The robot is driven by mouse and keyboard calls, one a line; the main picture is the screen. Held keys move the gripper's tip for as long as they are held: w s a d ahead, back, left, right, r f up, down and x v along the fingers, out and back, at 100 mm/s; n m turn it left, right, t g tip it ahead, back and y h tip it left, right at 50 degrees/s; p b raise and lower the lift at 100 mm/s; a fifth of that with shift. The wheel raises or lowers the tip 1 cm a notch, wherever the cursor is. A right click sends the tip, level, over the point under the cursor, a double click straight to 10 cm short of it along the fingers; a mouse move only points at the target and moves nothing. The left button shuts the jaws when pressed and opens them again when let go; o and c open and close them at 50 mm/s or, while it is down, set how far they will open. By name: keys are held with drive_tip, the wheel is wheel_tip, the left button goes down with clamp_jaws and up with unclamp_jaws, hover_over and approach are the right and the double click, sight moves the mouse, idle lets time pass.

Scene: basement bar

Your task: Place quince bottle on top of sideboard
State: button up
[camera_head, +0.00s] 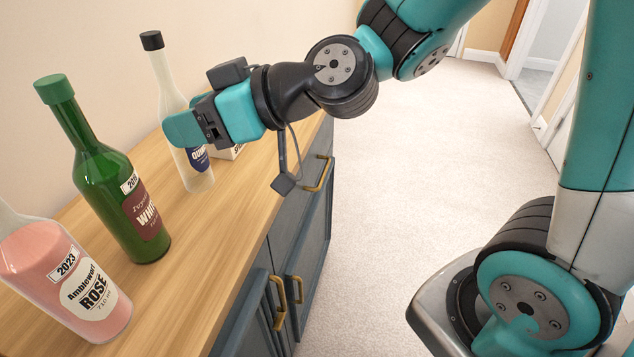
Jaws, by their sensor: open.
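The quince bottle (168,78) is clear glass with a black cap and a dark blue label, only part of whose lettering shows. It stands upright on the wooden top of the sideboard (225,210), near its far part. My gripper (184,127) is open at the bottle's body, below the neck, and its teal fingers cover part of the glass. I cannot tell whether the fingers touch the bottle or whether both sides of it are straddled.
A green white-wine bottle (107,180) and a pink rosé bottle (65,275) stand nearer on the sideboard top. A small white box (231,152) sits behind my gripper. Gold handles (319,174) stick out from the blue front. Carpeted floor (420,170) to the right is clear.

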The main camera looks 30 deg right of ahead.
drive_tip(key=s+d+f+m+g+h, duration=0.1)
drive_tip(key=s+d+f+g+h, duration=0.1)
drive_tip(key=s, duration=0.5)
drive_tip(key=s+d+f+m+g+h, duration=0.1)
drive_tip(key=s+d+f+g+h, duration=0.1)
drive_tip(key=s+d+g+h, duration=0.3)
drive_tip(key=s+d+g, duration=0.1)
drive_tip(key=s, duration=0.2)
drive_tip(key=shift+s+d+m+h, duration=0.2)
drive_tip(key=shift+d+m+h, duration=0.1)
